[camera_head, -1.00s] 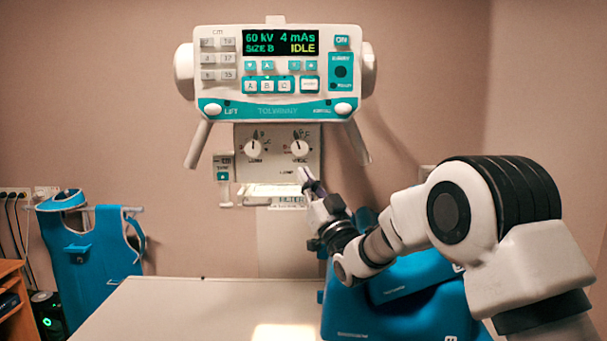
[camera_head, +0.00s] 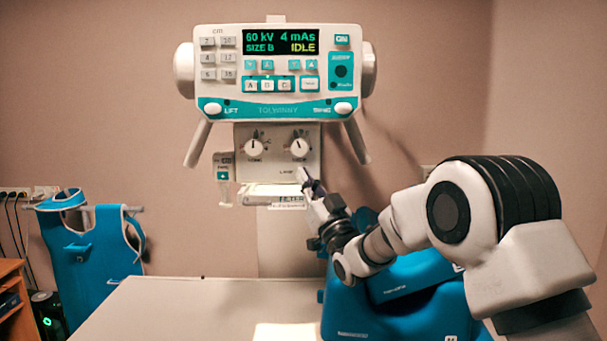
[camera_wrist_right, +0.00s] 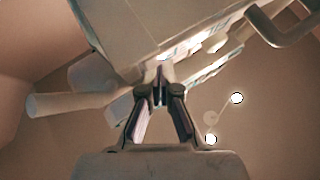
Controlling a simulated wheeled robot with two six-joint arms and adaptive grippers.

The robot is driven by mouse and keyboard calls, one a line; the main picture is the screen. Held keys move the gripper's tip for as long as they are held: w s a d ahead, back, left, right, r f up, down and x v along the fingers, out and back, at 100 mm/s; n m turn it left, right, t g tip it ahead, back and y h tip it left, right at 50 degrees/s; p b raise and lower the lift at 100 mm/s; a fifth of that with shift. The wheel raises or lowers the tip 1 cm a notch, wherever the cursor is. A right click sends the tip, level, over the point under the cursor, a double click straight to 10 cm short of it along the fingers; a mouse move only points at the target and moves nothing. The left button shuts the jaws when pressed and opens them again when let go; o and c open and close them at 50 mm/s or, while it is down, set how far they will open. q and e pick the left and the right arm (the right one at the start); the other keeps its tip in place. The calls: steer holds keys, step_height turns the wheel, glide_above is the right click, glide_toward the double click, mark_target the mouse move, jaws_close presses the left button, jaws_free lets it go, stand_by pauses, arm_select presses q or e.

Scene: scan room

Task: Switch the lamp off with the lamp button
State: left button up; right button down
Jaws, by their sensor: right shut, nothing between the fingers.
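The white collimator panel (camera_head: 278,147) hangs under the control console and has two knobs. A small "LAMP" label (camera_head: 287,171) is on its lower part. The lamp button itself is not clearly visible; the tip of my right gripper (camera_head: 304,176) covers the spot beside the label. The right gripper is shut and empty, with its fingertips at the panel's lower right. In the right wrist view, its fingertips (camera_wrist_right: 160,88) meet at the panel's edge; whether they touch it I cannot tell. A bright light patch (camera_head: 287,332) lies on the table. My left gripper is not in view.
The console (camera_head: 277,75) with its "IDLE" display is above the panel, with angled handles (camera_head: 197,145) at its sides. A white table (camera_head: 190,310) is below. A blue apron (camera_head: 95,255) hangs at left. A blue padded object (camera_head: 400,300) is under my right arm.

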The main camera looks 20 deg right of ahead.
steer(key=shift+w+d, duration=0.1)
steer(key=shift+w, duration=0.3)
steer(key=shift+w+d, duration=0.1)
steer(key=shift+w, duration=0.25)
stand_by(0.6)
steer(key=shift+s+f+b, duration=0.15)
steer(key=shift+s+b, duration=0.4)
steer(key=shift+b, duration=0.3)
steer(key=shift+s+a, duration=0.25)
steer(key=s+b, duration=0.1)
steer(key=s, duration=0.1)
steer(key=s+a+b, duration=0.1)
steer(key=s+b, duration=0.1)
steer(key=shift+s+a, duration=0.15)
steer(key=shift+s, duration=0.25)
